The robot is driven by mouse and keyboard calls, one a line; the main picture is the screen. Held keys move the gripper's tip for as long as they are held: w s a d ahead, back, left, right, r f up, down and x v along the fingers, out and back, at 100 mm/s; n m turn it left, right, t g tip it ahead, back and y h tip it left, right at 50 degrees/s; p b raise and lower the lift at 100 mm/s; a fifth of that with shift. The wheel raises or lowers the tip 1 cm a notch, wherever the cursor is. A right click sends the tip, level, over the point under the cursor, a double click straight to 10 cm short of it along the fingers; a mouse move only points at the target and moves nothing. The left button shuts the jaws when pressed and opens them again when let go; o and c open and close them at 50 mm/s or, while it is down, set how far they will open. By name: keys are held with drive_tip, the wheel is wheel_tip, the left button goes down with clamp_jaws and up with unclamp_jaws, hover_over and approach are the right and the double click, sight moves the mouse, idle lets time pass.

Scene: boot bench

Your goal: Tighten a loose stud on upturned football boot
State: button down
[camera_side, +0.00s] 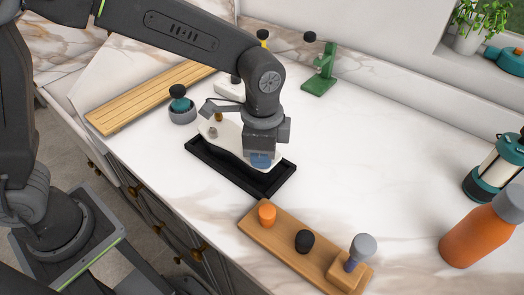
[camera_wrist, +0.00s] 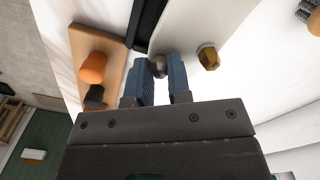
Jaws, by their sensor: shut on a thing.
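The upturned boot's white sole (camera_side: 232,138) faces up in a black tray (camera_side: 215,165). It also fills the middle and right of the wrist view (camera_wrist: 225,25). A grey stud (camera_side: 213,132) stands near the sole's left end in the side view. A brass stud (camera_wrist: 208,56) shows in the wrist view, right of my fingers. My gripper (camera_side: 262,160) points down over the sole's right end. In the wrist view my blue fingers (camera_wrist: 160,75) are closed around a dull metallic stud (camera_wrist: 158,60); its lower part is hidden. Whether it sits flush cannot be seen.
A wooden board (camera_side: 262,235) with an orange knob (camera_side: 267,212), a black knob (camera_side: 304,240) and a grey-topped tool (camera_side: 361,249) lies at the front. An orange bottle (camera_side: 467,238) and a lantern (camera_side: 497,165) stand right. A slatted board (camera_side: 145,97) lies behind left. The bench's middle right is clear.

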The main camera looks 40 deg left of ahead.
drive_tip(key=m, duration=0.4)
drive_tip(key=shift+m, duration=0.4)
drive_tip(key=m, duration=0.4)
drive_tip(key=shift+m, duration=0.3)
drive_tip(key=m, duration=0.4)
drive_tip(key=shift+m, duration=0.3)
drive_tip(key=m, duration=0.4)
drive_tip(key=shift+m, duration=0.4)
drive_tip(key=c, duration=1.1)
unclamp_jaws()
drive_tip(key=shift+o, duration=0.2)
drive_tip(key=shift+r, duration=0.15)
